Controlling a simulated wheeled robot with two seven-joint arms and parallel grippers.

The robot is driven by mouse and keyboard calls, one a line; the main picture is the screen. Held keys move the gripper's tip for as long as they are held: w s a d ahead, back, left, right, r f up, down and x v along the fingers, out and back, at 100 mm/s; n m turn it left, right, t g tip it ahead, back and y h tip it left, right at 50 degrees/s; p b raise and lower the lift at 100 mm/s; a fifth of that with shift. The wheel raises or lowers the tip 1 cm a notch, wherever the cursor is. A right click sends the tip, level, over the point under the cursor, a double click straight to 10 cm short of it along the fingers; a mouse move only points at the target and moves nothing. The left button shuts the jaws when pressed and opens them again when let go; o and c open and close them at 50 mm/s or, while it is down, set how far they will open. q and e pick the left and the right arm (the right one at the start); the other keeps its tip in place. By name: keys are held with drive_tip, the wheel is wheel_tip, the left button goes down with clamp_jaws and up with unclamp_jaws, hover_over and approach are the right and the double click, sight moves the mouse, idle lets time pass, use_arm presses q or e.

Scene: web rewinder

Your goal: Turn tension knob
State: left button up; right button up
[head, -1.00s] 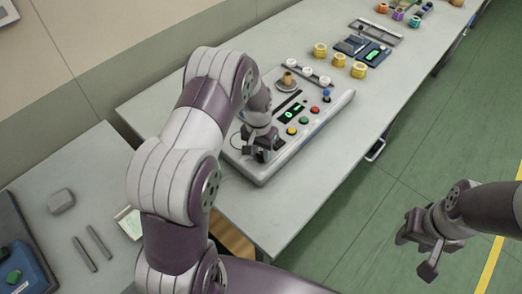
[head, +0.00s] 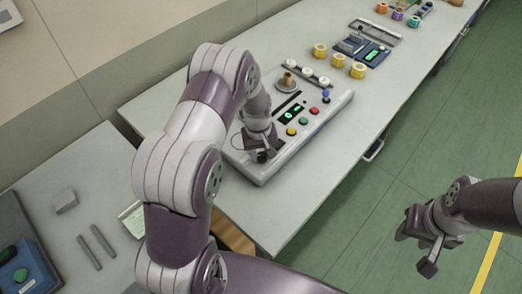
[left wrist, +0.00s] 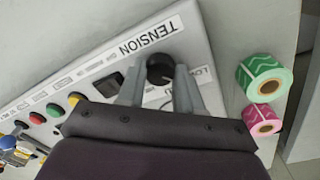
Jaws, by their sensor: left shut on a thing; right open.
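The tension knob (left wrist: 160,68) is a black round knob beside the label "TENSION" on the light grey control panel (left wrist: 60,78). In the left wrist view it sits between the fingers of my left gripper (left wrist: 160,85), which is shut on it. In the head view my left gripper (head: 264,155) is low over the near left end of the panel (head: 262,178) and hides the knob. My right gripper (head: 428,246) is open and empty, over the green floor, away from the table.
The panel carries red (head: 314,111), green (head: 303,121) and yellow (head: 291,131) buttons, a green-lit display (head: 293,114) and a blue-topped lever (head: 326,95). Yellow rolls (head: 338,60) stand behind it. The left wrist view shows green (left wrist: 264,77) and pink (left wrist: 262,119) rolls beside the panel.

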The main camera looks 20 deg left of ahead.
sight(259, 155)
use_arm(q)
drive_tip(key=shift+n, duration=0.4)
drive_tip(key=o, duration=1)
drive_tip(key=shift+o, duration=0.2)
wheel_tip(259, 155, up, 13)
drive_tip(key=b, duration=0.1)
drive_tip(key=shift+s+a, duration=0.2)
drive_tip(key=shift+a, duration=0.1)
drive_tip(key=shift+f, duration=0.1)
